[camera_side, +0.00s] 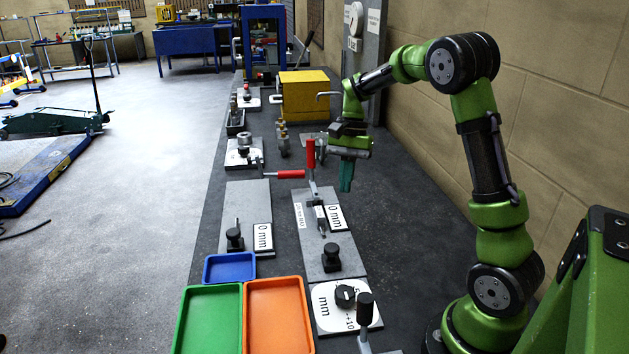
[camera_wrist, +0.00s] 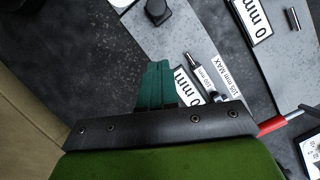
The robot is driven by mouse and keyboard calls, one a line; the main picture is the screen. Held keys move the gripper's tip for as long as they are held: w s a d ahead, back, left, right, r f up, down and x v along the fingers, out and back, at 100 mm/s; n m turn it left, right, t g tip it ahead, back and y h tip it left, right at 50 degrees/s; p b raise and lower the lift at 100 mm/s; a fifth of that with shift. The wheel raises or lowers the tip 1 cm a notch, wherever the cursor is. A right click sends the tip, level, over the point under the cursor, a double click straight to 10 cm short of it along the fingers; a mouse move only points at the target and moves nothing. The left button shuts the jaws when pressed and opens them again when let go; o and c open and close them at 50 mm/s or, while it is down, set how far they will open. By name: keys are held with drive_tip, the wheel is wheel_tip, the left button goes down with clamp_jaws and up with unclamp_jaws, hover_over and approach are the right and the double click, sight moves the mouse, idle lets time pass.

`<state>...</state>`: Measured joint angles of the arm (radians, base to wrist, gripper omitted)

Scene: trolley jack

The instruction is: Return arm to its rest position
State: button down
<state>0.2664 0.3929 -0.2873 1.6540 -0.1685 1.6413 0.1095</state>
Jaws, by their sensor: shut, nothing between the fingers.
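My gripper (camera_side: 346,176) hangs over the dark bench in the side view, to the right of the upright red-handled clamp lever (camera_side: 311,153). Its green fingers are together with nothing between them and point down. In the wrist view the shut fingers (camera_wrist: 156,86) show over dark bench surface, beside a grey plate with a 0 mm label. My arm is bent, with its elbow raised near the wall.
Grey plates (camera_side: 318,240) with clamps stand left of my gripper. A red handle (camera_side: 290,174) juts sideways. A yellow box (camera_side: 304,95) stands behind. Green (camera_side: 208,320), orange (camera_side: 277,315) and blue (camera_side: 229,267) trays are in front. The wall (camera_side: 560,60) is close at right.

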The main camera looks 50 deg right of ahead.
drive_tip(key=shift+d+r, duration=0.1)
drive_tip(key=shift+r, duration=0.3)
